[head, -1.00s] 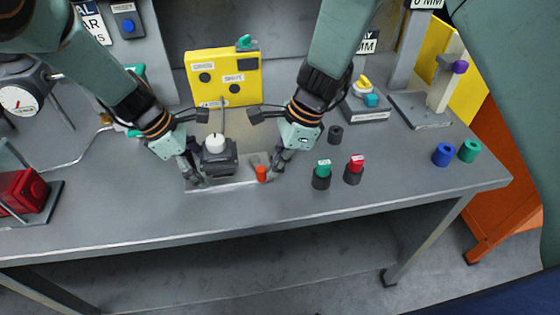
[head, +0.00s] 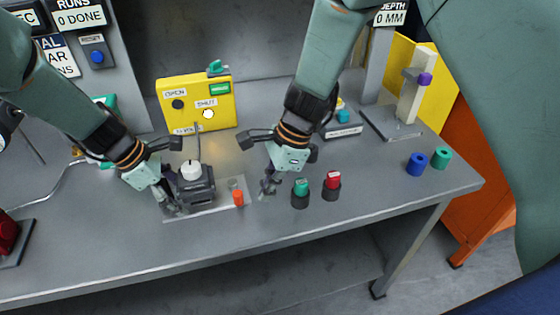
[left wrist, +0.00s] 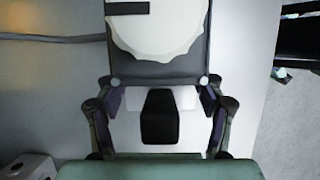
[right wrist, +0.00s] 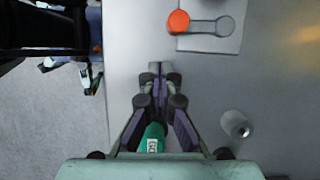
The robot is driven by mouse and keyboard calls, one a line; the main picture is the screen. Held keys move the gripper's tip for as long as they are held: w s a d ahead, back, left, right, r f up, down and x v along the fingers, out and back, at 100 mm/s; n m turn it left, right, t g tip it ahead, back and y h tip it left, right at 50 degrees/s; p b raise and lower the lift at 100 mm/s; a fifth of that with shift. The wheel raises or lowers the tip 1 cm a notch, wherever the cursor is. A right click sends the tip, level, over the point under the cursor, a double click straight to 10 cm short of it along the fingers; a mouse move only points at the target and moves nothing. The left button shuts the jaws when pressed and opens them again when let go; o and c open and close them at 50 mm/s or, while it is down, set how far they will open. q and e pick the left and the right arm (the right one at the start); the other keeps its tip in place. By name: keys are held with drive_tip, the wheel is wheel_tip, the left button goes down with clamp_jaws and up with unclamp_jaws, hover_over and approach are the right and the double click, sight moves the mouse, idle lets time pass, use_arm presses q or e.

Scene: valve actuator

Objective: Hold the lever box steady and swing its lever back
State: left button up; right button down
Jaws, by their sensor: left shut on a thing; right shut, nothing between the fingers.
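The lever box (head: 203,182) is a dark grey block with a white round cap, standing on a light plate (head: 205,208). My left gripper (head: 172,205) is shut on the box from its left side; the left wrist view shows the box body (left wrist: 160,68) between the fingers. The lever's orange knob (head: 238,197) stands at the right of the box; it also shows in the right wrist view (right wrist: 178,21), at one end of a grey bar. My right gripper (head: 268,187) is shut and empty, to the right of the knob and apart from it.
A yellow panel (head: 188,118) behind the box has a lit lamp by SHUT and a green display. Green-topped (head: 300,190) and red-topped (head: 332,182) pegs stand close right of my right gripper. Blue (head: 417,164) and green (head: 441,157) cylinders stand farther right.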

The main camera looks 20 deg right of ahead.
use_arm(q)
drive_tip(key=shift+f, duration=0.1)
use_arm(e)
drive_tip(key=v, duration=1)
drive_tip(key=shift+s+d, duration=0.45)
drive_tip(key=shift+s, duration=0.05)
use_arm(q)
drive_tip(key=o, duration=1.9)
drive_tip(key=v, duration=1.2)
drive_tip(key=shift+s, duration=0.1)
